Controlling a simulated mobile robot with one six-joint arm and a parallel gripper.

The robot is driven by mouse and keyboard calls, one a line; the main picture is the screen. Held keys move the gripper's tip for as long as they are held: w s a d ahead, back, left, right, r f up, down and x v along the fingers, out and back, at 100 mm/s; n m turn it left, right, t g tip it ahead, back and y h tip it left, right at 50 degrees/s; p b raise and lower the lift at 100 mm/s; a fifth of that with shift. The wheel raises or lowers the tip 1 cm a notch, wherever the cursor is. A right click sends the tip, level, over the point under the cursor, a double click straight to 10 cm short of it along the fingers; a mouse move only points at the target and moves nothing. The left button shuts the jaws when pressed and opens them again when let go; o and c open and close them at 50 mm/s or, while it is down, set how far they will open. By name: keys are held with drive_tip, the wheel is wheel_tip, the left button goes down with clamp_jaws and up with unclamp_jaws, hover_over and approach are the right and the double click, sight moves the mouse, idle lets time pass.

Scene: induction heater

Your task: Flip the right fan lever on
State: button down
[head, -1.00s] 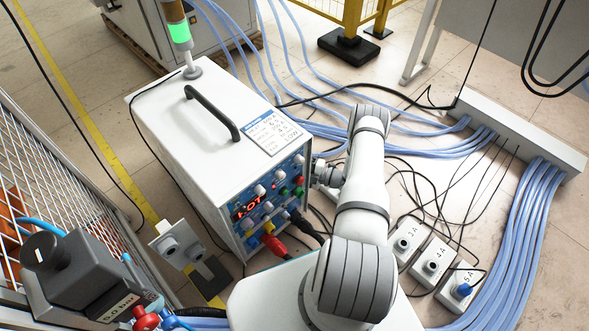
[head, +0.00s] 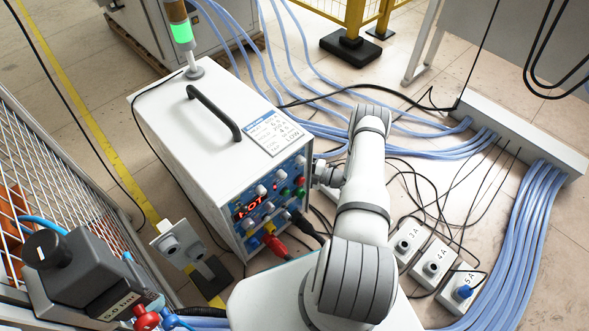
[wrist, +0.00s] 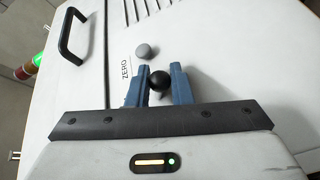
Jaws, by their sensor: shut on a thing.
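The white induction heater (head: 175,130) stands left of my arm in the head view, its blue front panel carrying a lit red display (head: 249,207). In the wrist view, a black ball-shaped knob (wrist: 160,81), likely a lever's end, sits between the blue fingers of my gripper (wrist: 161,72). The gripper is shut on it. A grey round knob (wrist: 144,51) stands just beyond the left fingertip, beside a "ZERO" label (wrist: 126,68). In the head view my gripper is at the heater's right side, mostly hidden by my arm. The lever's shaft and its setting cannot be seen.
A black carrying handle (head: 213,113) and a green-lit signal lamp (head: 183,32) are on top of the heater. Several grey boxes (head: 433,257) and thin black cables lie right of my arm. Blue hoses (head: 528,230) run along the floor. A mesh fence (head: 50,180) is at left.

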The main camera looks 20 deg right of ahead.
drive_tip(key=shift+d+r+n, duration=0.1)
drive_tip(key=shift+d+n, duration=0.1)
drive_tip(key=shift+n, duration=0.1)
drive_tip(key=shift+d+r+n+h+p, duration=0.15)
drive_tip(key=shift+r+n+h+p, duration=0.5)
drive_tip(key=shift+n, duration=0.45)
drive_tip(key=shift+r+n+g+h+p, duration=0.2)
drive_tip(key=shift+r+n+h+p, duration=0.1)
drive_tip(key=shift+n+h+p, duration=0.5)
drive_tip(key=shift+r+n+g+h+p, duration=0.25)
drive_tip(key=shift+n+h+p, duration=0.15)
drive_tip(key=shift+n, duration=0.6)
drive_tip(key=shift+w, duration=0.1)
drive_tip(key=c, duration=1.6)
unclamp_jaws()
drive_tip(key=shift+c, duration=0.2)
drive_tip(key=p+v, duration=0.2)
drive_tip(key=v, duration=0.5)
drive_tip(key=shift+s+d+r, duration=0.1)
drive_tip(key=shift+s+r, duration=0.1)
drive_tip(key=shift+s, duration=0.15)
